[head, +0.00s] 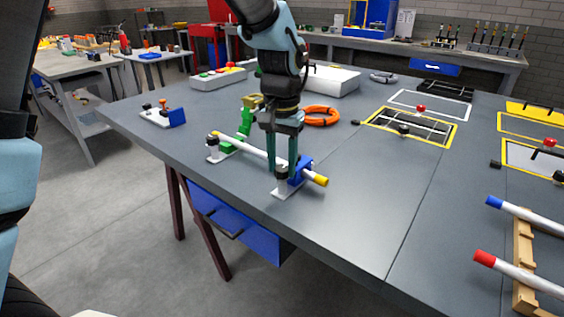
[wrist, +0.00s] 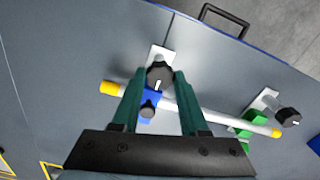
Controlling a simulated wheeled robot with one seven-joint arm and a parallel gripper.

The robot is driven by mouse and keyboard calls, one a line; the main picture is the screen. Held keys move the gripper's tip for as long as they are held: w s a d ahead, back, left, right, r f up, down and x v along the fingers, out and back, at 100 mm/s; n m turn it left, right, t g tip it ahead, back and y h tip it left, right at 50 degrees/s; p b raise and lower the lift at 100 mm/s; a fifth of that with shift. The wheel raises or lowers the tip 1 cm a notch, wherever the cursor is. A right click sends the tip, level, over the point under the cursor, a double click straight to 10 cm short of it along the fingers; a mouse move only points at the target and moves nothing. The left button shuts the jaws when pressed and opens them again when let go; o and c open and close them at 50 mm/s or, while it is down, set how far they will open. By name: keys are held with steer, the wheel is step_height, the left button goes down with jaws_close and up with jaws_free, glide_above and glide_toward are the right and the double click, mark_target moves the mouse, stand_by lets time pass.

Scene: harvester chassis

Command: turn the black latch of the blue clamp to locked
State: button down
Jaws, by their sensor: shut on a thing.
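The blue clamp (head: 303,167) sits around the white rod (head: 245,147), near its yellow right end, on a white base plate near the table's front edge. In the wrist view the blue clamp (wrist: 153,98) is between my fingers. Its black latch (wrist: 160,73), a knob with a white mark, lies between my fingertips. A second dark knob (wrist: 148,110) is on the blue part. My gripper (head: 281,171) points down, shut on the black latch; it also shows in the wrist view (wrist: 159,74). In the head view my fingers partly hide latch and clamp.
A green clamp (head: 228,146) holds the rod's other end, with its own black knob (head: 212,142). An orange cable coil (head: 320,115) lies behind my gripper. A blue drawer (head: 235,218) hangs under the front edge.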

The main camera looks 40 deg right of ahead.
mark_target(281, 168)
steer(key=c, duration=0.7)
jaws_free()
steer(key=shift+r, duration=0.1)
step_height(281, 168, up, 11)
steer(key=b, duration=0.1)
steer(key=shift+f, duration=0.2)
